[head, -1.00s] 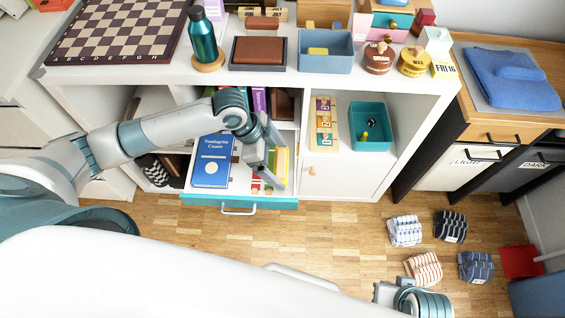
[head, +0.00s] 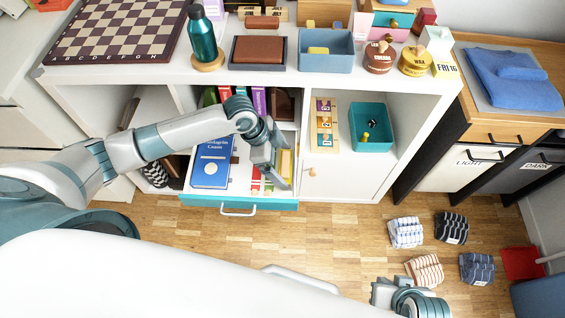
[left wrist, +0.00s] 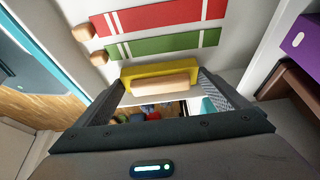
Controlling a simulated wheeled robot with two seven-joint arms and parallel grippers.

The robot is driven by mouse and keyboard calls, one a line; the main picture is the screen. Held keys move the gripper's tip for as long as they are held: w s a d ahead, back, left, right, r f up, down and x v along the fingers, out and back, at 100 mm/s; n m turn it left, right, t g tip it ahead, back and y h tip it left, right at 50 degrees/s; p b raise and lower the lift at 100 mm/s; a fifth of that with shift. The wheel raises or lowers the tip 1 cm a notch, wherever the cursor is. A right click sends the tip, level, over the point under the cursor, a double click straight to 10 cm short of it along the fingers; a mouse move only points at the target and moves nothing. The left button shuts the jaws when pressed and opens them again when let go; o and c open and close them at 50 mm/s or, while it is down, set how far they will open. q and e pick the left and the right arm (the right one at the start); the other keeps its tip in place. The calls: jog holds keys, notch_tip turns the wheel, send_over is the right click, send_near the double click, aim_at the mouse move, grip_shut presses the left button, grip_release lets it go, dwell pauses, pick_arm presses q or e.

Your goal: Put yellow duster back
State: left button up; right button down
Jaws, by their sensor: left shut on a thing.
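The yellow duster (left wrist: 160,70), a yellow block with a pale wooden handle, sits between the fingers of my left gripper (head: 280,186) in the left wrist view. That gripper is shut on it, over the open drawer with the teal front (head: 238,205). A red striped piece (left wrist: 165,17) and a green striped piece (left wrist: 165,45), each with a wooden end, lie side by side beyond the duster. I cannot tell whether the duster touches the drawer floor. My right gripper (head: 385,292) is at the lower right of the head view; its fingers are not clear.
A blue book (head: 211,163) lies in the drawer, left of my left gripper. The white shelf unit (head: 340,180) stands around the drawer, with a teal bin (head: 372,140) in the right compartment. Folded cloths (head: 424,270) lie on the floor at the right.

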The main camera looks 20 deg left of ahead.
pick_arm(q)
jog(key=shift+f, duration=0.2)
pick_arm(e)
jog(key=shift+a, duration=0.1)
pick_arm(q)
jog(key=shift+f, duration=0.1)
jog(key=o, duration=0.7)
jog(key=p+v, duration=0.1)
jog(key=v, duration=1.1)
pick_arm(e)
jog(key=shift+s+d+g+h, duration=0.3)
jog(key=shift+s+d+g, duration=0.2)
jog(key=shift+s+d, duration=0.4)
jog(key=shift+w+r, duration=0.15)
jog(key=shift+w, duration=0.05)
